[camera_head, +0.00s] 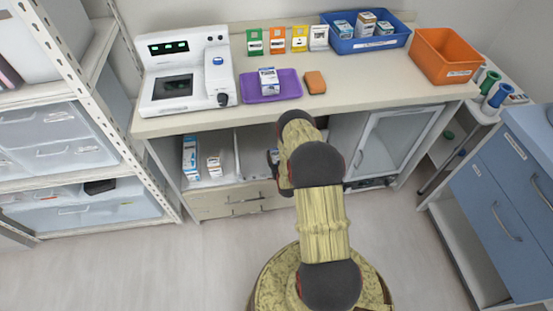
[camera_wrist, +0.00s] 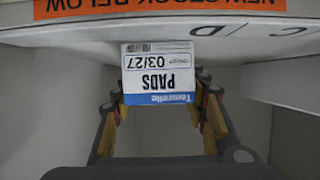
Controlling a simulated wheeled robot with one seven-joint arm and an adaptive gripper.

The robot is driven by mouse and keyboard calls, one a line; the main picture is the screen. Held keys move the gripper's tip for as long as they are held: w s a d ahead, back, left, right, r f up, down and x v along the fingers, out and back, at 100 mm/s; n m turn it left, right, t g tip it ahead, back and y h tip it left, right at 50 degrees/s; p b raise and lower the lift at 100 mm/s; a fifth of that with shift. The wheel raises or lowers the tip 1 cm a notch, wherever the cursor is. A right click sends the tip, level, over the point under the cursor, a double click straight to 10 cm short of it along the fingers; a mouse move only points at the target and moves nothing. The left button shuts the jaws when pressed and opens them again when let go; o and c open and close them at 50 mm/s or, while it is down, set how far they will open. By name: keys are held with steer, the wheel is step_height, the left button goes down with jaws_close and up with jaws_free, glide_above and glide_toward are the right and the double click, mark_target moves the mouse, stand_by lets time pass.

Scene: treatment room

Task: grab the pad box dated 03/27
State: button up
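The pad box (camera_wrist: 158,75) is in the middle of the wrist view. It is a white box with a blue band, and its print reads "PADS" and "03/27", upside down in this view. My gripper (camera_wrist: 160,92) has one finger on each side of the box, close to its edges. I cannot tell whether the fingers press on it. In the head view my arm reaches into the open shelf under the counter and hides most of my gripper and the box.
A shelf edge with a "C / D" label (camera_wrist: 250,33) and an orange sign (camera_wrist: 160,8) lie close to the box. Other boxes (camera_head: 190,157) stand left on the lower shelf. The counter above holds a purple tray (camera_head: 284,86) and a blue bin (camera_head: 371,43). A glass-door cabinet (camera_head: 392,138) stands right.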

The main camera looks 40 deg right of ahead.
steer(key=c, duration=0.6)
steer(key=shift+c, duration=0.2)
